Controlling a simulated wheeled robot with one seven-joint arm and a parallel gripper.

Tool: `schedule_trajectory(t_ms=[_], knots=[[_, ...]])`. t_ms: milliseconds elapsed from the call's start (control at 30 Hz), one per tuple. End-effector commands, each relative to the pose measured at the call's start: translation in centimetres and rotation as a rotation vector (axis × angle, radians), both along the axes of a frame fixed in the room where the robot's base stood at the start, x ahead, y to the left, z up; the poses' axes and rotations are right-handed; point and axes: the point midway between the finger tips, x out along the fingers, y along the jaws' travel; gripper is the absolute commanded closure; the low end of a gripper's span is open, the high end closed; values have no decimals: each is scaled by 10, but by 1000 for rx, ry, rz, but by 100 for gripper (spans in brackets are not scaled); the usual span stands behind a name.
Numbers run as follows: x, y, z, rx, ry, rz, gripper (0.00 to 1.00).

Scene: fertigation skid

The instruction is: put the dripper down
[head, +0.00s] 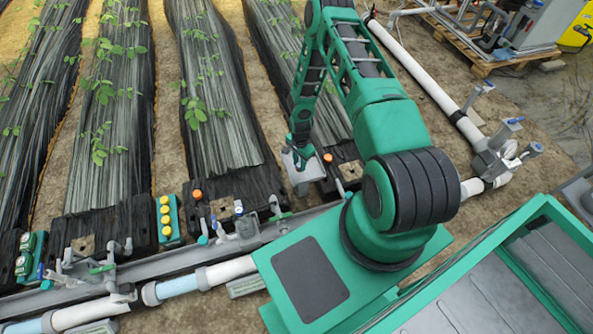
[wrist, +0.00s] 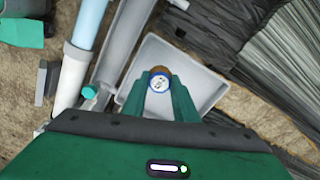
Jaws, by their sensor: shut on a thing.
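The dripper (wrist: 159,83) is a small round piece with a white face, a blue ring and a brownish edge behind it. My gripper (wrist: 158,98) is shut on it, with one green finger on each side. In the wrist view they are over a shallow grey tray (wrist: 208,90); whether the dripper touches the tray floor I cannot tell. In the head view my gripper (head: 301,158) points down at the same grey tray (head: 305,178), beside the pipe run. The dripper itself cannot be made out there.
A grey rail (head: 185,254) and a white pipe (head: 230,269) run in front of the tray. An orange-capped part (head: 328,158) stands just right of it. A teal block with yellow caps (head: 167,220) stands further left. Black-covered plant beds (head: 215,90) lie behind.

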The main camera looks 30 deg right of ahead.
Motion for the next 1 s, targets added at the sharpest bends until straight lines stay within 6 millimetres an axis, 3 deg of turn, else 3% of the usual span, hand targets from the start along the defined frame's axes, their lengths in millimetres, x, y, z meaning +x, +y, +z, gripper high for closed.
schedule_trajectory(t_ms=[167, 400, 767, 800, 867, 1000], knots=[[-2, -2, -9, 1, 1, 1, 100], [-2, -1, -39, 1, 1, 1, 100], [-1, -1, -43, 0, -1, 2, 100], [0, -1, -44, 0, -1, 2, 71], [0, -1, -43, 0, -1, 2, 57], [-1, -1, -43, 0, -1, 2, 55]])
